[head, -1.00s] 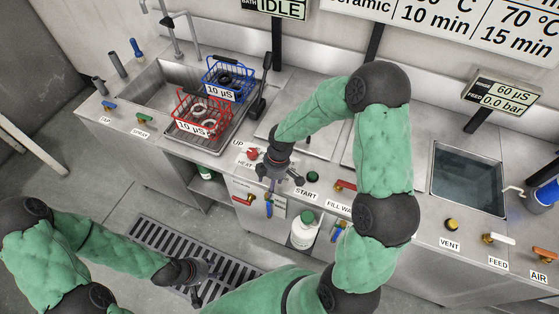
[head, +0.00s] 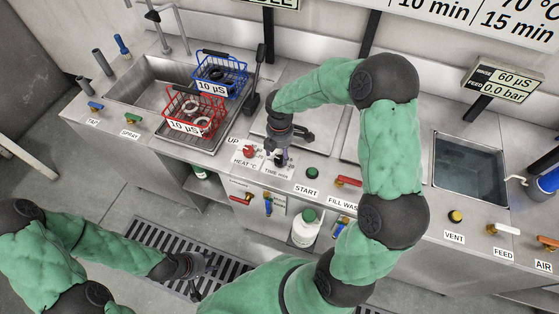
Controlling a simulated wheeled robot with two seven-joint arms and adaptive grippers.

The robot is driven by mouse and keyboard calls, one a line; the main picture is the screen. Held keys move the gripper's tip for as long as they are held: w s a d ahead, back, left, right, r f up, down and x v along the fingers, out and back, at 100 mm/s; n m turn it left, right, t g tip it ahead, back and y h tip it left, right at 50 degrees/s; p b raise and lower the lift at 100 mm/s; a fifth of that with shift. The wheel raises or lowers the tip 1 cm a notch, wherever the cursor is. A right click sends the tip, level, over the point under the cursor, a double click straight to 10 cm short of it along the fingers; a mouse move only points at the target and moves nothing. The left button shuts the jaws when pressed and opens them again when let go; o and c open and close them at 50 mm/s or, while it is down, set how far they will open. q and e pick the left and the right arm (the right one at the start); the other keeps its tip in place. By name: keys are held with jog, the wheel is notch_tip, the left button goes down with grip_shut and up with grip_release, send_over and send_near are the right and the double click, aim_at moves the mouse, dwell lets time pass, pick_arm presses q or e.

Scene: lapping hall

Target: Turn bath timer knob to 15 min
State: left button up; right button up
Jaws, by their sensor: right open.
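The bath timer's white TIME plate (head: 276,171) lies on the counter front, between the red HEAT knob (head: 249,151) and the START button. The timer knob itself is hidden under my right gripper, so its setting cannot be read. My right gripper (head: 281,157) points down over the TIME plate with its fingers apart; whether they touch the knob cannot be told. My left gripper (head: 206,278) hangs low at the left over the floor grate, fingers apart and empty.
A green START button (head: 312,172) and red FILL handle (head: 348,181) are right of the plate. A red basket (head: 194,112) and a blue basket (head: 221,74) with rings stand behind left. A water tank (head: 468,168) is at right. A white bottle (head: 305,229) stands below.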

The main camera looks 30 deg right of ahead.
aim_at(280, 159)
jog(key=shift+f+b, duration=0.65)
jog(key=shift+f, duration=1.95)
jog(key=c, duration=1.1)
